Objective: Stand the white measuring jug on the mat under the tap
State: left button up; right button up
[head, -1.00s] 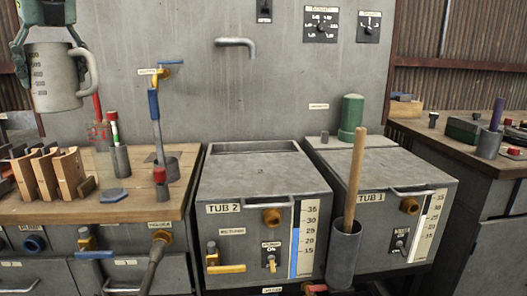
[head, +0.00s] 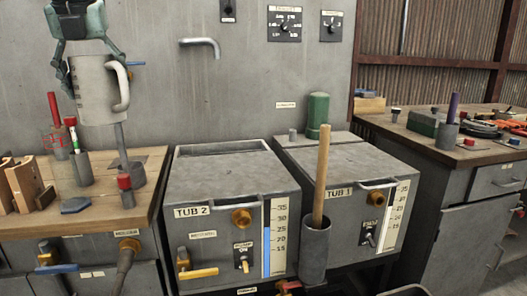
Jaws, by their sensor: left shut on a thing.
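My left gripper (head: 88,60) comes down from the top left and is shut on the white measuring jug (head: 96,92). The jug hangs upright in the air above the wooden bench, its handle to the right and dark marks on its left side. It hides most of the tap; a blue end of the tap (head: 136,63) shows behind it, and a grey post continues below. A dark flat patch (head: 154,160), perhaps the mat, lies on the bench by the post's grey base and is partly hidden. My right gripper is not in view.
A red-topped post (head: 125,190), a blue hexagonal piece (head: 75,205), a pen cup (head: 82,168) and wooden racks (head: 22,185) crowd the bench (head: 110,222). A grey spout (head: 200,45) sticks out above Tub 2 (head: 235,180). A wooden stick (head: 322,165) stands before Tub 1.

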pick_arm(q)
jog(key=s+d+f+m+g+h, duration=0.1)
jog(key=d+f+m+g+h, duration=0.3)
jog(key=f+m, duration=0.6)
jog(key=s+d+f+m+h, duration=0.2)
jog(key=d+f+m, duration=0.4)
jog(key=f+m, duration=0.45)
jog(key=s+d+f+m+g+y, duration=0.25)
jog(key=s+d+f+m, duration=0.25)
jog(key=s+f+m, duration=0.4)
jog(key=s+d+f+m+g+y, duration=0.2)
jog(key=s+d+f+m+y, duration=0.15)
jog(key=f+m, duration=0.6)
jog(key=shift+m+h, duration=0.4)
jog(key=shift+h, duration=0.3)
jog(key=a+b, duration=0.2)
jog(key=a+f+b, duration=0.1)
jog(key=a+b, duration=0.1)
jog(key=shift+f, duration=0.15)
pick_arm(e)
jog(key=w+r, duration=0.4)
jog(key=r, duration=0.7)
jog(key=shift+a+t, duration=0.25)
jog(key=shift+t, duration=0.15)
pick_arm(q)
jog(key=shift+w, duration=0.1)
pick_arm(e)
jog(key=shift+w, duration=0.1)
